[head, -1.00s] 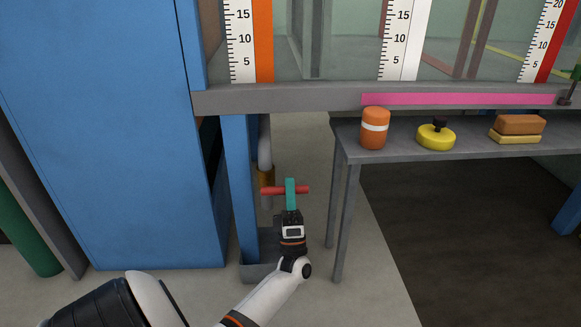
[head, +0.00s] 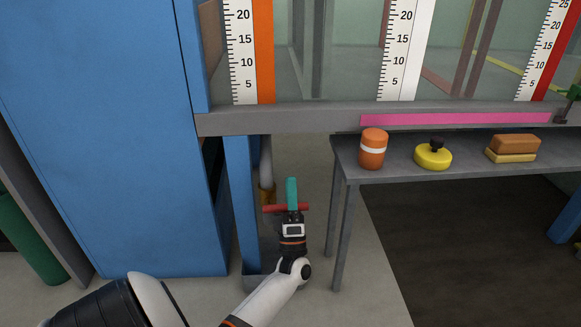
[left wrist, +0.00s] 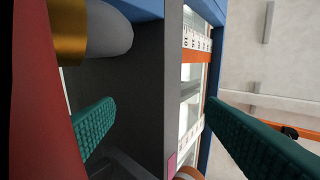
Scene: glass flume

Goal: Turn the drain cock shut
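The drain cock has a brass body (head: 267,194) on a pale pipe (head: 265,160) below the flume, beside the blue post. Its red handle (head: 273,208) lies level across the picture in the head view. My left gripper (head: 291,193) is at the handle, its teal finger overlapping the bar there. In the left wrist view the two teal fingers (left wrist: 155,120) stand wide apart. The red handle (left wrist: 40,100) fills the left edge and covers part of one finger. The brass body (left wrist: 68,30) shows above. I cannot tell if they touch. My right gripper is out of view.
A grey bench (head: 345,165) right of the cock carries an orange jar (head: 373,148), a yellow round thing (head: 433,156) and a brown block (head: 514,144). A blue cabinet (head: 110,130) stands left. The flume's grey rail (head: 290,118) runs above.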

